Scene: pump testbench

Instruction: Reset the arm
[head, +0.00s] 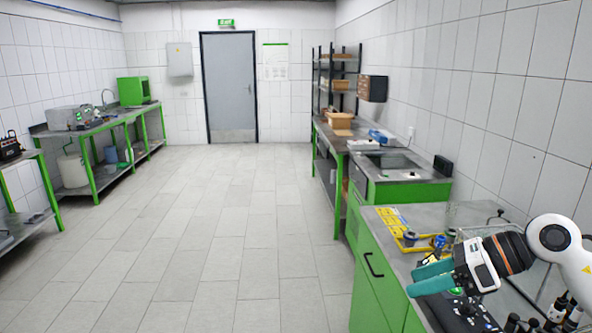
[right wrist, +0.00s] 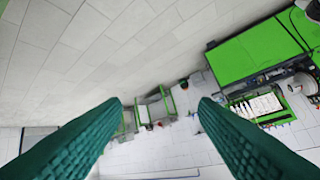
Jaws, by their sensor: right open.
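My right arm comes in from the right edge of the head view. My right gripper (head: 430,278) has teal fingers and hangs over the front part of the near right bench, pointing left. In the right wrist view the two teal fingers (right wrist: 158,105) are wide apart with nothing between them. Beyond the fingers the wrist view shows floor tiles and distant green-framed benches. My left gripper is not in the head view.
The near green bench (head: 372,262) carries a yellow tray (head: 398,228) with small parts and a dark device (head: 462,312) below my gripper. A second bench with a sink (head: 392,163) stands behind. Left benches (head: 95,130) line the wall. The middle floor (head: 230,210) is clear.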

